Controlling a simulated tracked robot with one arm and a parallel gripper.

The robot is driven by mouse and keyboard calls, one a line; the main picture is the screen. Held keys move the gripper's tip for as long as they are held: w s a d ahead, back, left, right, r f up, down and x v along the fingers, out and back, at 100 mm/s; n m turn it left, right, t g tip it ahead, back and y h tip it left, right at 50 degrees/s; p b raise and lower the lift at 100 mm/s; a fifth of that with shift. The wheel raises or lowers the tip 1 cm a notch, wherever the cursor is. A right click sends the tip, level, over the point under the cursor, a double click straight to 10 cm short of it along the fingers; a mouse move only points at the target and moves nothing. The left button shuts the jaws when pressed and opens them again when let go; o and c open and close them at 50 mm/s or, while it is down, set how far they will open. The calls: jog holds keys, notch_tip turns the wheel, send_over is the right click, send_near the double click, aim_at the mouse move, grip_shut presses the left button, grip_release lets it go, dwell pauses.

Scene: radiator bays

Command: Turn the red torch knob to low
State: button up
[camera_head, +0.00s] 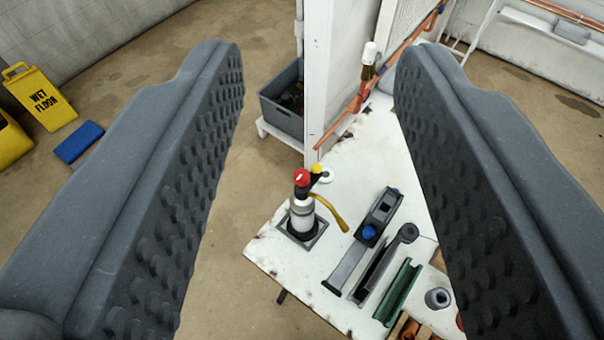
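The torch (303,214) stands upright on a white worktop, with a pale cylinder body in a square grey holder. Its red knob (301,177) is on top, with a small white mark on it. A yellow part and a white round part sit just right of the knob, and a yellow-brown curved piece hangs to the right. My gripper (318,75) is open and empty, its two grey studded fingers wide apart at left and right. The torch shows between the fingers, farther off and untouched. The knob's setting is too small to read.
The white worktop (375,160) holds a grey tool with a blue knob (369,232), a green channel piece (398,292) and a grey ring (438,298). A white post (325,70) and copper pipes stand behind. A wet floor sign (42,97) and blue block (79,142) are at left.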

jog(key=shift+o, duration=1)
jog(key=w+d+f+t+h+b, duration=0.1)
jog(key=w+f+b, duration=0.25)
jog(key=f, duration=0.35)
jog(key=w+d+f+h+b, duration=0.1)
jog(key=w+d+f+b, duration=0.1)
jog(key=w+f, duration=0.3)
jog(key=n+t+y+b, duration=0.15)
jog(key=y+b, duration=0.35)
jog(key=b, duration=0.5)
send_near(303, 183)
jog(key=s, duration=0.2)
jog(key=shift+n, duration=0.25)
jog(key=w, duration=0.4)
jog(key=w+a, duration=0.1)
jog(key=w, duration=0.3)
jog(key=w+b, duration=0.1)
jog(key=w, duration=0.3)
jog(key=shift+a, duration=0.35)
jog(key=shift+w+a, duration=0.15)
jog(key=shift+w, duration=0.65)
